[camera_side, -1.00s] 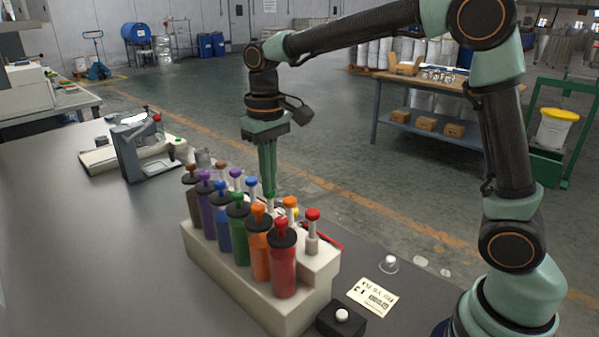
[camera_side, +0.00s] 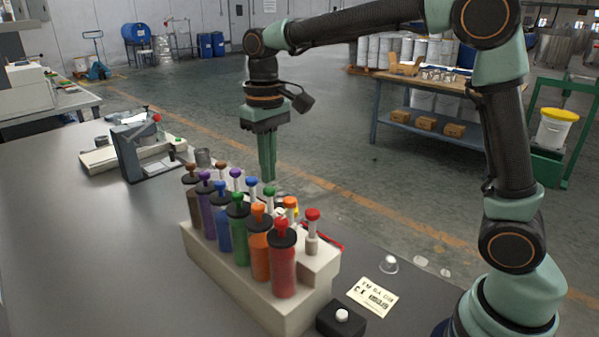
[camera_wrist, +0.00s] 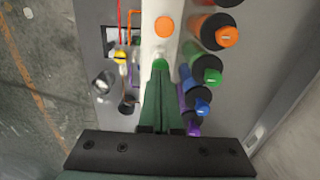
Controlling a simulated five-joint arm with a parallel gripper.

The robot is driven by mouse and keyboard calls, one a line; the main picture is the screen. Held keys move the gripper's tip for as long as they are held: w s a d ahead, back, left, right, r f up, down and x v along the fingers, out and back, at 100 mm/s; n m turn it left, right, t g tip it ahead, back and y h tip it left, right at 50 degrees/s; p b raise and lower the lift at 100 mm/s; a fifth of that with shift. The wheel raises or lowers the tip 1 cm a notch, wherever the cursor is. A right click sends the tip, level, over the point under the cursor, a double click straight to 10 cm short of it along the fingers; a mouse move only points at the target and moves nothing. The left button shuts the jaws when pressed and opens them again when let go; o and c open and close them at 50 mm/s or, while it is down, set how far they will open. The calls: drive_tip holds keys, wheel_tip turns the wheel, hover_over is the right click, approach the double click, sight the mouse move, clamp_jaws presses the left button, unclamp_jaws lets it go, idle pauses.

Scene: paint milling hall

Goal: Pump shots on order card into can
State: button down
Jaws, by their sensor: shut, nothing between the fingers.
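A cream rack (camera_side: 240,290) holds a row of brown, purple, blue, green, orange and red capped bottles, with a matching knobbed pump behind each. My gripper (camera_side: 267,179) is shut and empty, pointing down just above the green pump knob (camera_side: 269,191). In the wrist view its fingertips (camera_wrist: 160,72) overlap the edge of the green knob (camera_wrist: 160,63); contact is unclear. The orange knob (camera_wrist: 164,26) is beyond it. The order card (camera_side: 372,296) lies right of the rack; its print is too small to read surely. A grey cylinder (camera_side: 203,158) behind the rack's far end may be the can.
A black box with a white button (camera_side: 342,316) and a clear dome (camera_side: 388,264) are near the card. A grey device (camera_side: 135,150) stands at the far left. Red and yellow parts (camera_wrist: 121,55) lie behind the rack. The left bench top is clear.

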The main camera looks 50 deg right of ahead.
sight(269, 188)
drive_tip(key=shift+f, duration=1.75)
drive_tip(key=shift+r, duration=1.8)
drive_tip(key=shift+f, duration=1.85)
drive_tip(key=shift+r, duration=1.85)
